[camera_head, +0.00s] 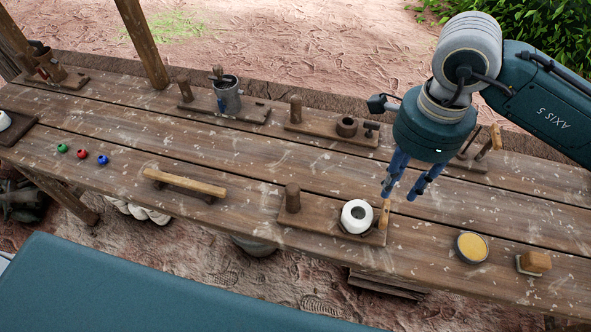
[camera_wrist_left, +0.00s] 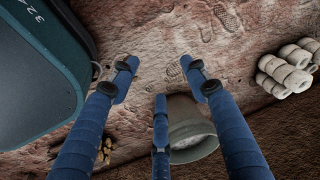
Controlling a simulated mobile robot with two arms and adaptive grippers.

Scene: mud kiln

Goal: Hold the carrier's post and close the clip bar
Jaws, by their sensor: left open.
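A wooden carrier board (camera_head: 325,228) lies near the front edge of the bench. An upright post (camera_head: 292,198) stands at its left end. A round white piece (camera_head: 356,216) with a dark centre hole sits toward its right. A light wooden clip bar (camera_head: 384,216) stands up at the right end, beside the white piece. My right gripper (camera_head: 399,194) hangs just above and behind the clip bar, fingers pointing down and apart, with nothing between them. My left gripper (camera_wrist_left: 157,84) shows only in the left wrist view. Its fingers are spread and empty, over the ground.
Similar boards stand along the back, with a metal cup (camera_head: 228,98) and a dark cup (camera_head: 346,127). A wooden handle (camera_head: 184,183), coloured balls, a yellow-topped tin (camera_head: 471,247) and a brush-like block (camera_head: 535,262) lie on the bench. A bucket (camera_wrist_left: 190,125) and white rolls (camera_wrist_left: 289,67) are on the ground.

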